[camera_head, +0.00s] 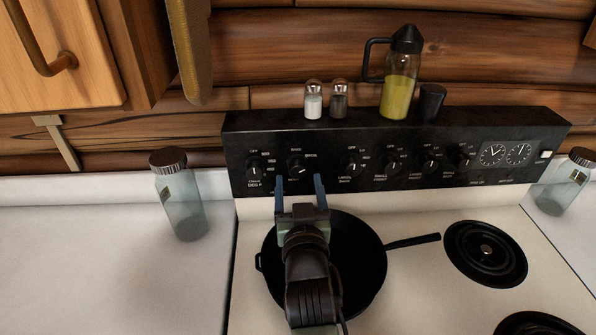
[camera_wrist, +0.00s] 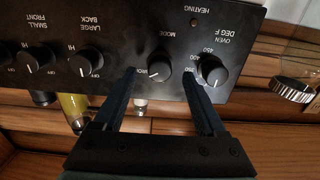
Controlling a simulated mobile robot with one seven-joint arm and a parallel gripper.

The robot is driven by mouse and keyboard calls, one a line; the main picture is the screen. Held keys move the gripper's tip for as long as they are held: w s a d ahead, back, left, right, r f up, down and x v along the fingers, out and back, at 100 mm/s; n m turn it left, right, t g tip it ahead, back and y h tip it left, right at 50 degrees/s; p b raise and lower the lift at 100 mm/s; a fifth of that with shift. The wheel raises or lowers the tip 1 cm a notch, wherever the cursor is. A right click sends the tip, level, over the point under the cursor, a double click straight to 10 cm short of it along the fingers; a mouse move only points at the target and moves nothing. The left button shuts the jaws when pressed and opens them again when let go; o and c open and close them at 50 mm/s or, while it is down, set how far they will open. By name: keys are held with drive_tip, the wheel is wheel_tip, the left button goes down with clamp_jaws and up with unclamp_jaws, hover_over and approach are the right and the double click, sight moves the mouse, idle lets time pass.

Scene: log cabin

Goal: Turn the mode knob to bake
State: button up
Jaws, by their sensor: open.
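The mode knob (camera_head: 296,169) is a small black dial with a white pointer line, second from the left on the black stove panel. Its small position labels are too blurred to read surely. In the upside-down wrist view, the mode knob (camera_wrist: 158,70) shows under the word MODE, in line between my two fingertips. My gripper (camera_head: 299,179) is open and empty, with its blue fingers reaching toward the panel on either side of the knob. In the wrist view my gripper (camera_wrist: 158,76) spans the knob, with gaps on both sides. I cannot tell whether the fingertips touch the panel.
The oven temperature knob (camera_wrist: 212,71) sits close beside one finger. A black pan (camera_head: 360,260) lies under my arm. Shakers (camera_head: 313,105) and an oil bottle (camera_head: 398,92) stand on the panel top.

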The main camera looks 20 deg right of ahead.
sight(298, 174)
drive_tip(key=shift+w+d, duration=0.15)
drive_tip(key=shift+w, duration=0.65)
drive_tip(key=shift+w+d, duration=0.15)
drive_tip(key=shift+w, duration=0.6)
drive_tip(key=shift+c, duration=0.3)
clamp_jaws()
